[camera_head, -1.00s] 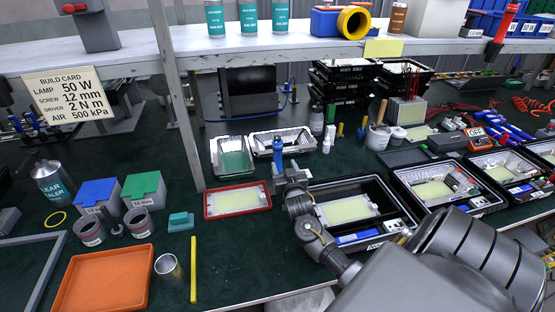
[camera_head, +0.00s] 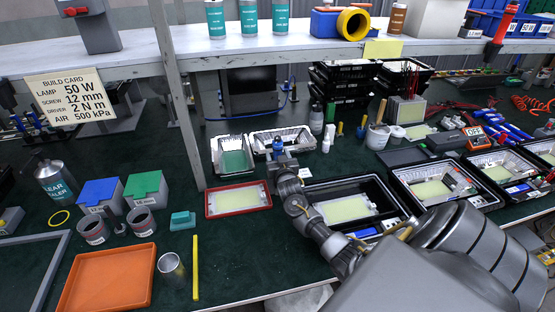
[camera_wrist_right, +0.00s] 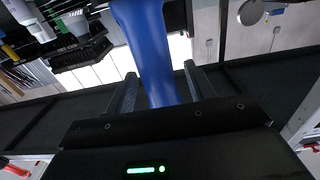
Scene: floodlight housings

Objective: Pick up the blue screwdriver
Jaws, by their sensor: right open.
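The blue screwdriver (camera_head: 277,146) shows in the head view near the middle of the bench, in front of the white-lined trays, with its handle upright. My right gripper (camera_head: 281,160) is right at it, partly covering its lower part. In the right wrist view, the blue handle (camera_wrist_right: 150,50) stands between the two fingers of my right gripper (camera_wrist_right: 161,78). The fingers are open, with a visible gap on the right side of the handle. The screwdriver's lower end is hidden. My left gripper is not in view.
A red-rimmed tray (camera_head: 238,199) lies just left of my right gripper, and a black tray with a pale panel (camera_head: 347,208) lies just right. White-lined trays (camera_head: 233,154) stand behind. A shelf post (camera_head: 183,110) rises to the left.

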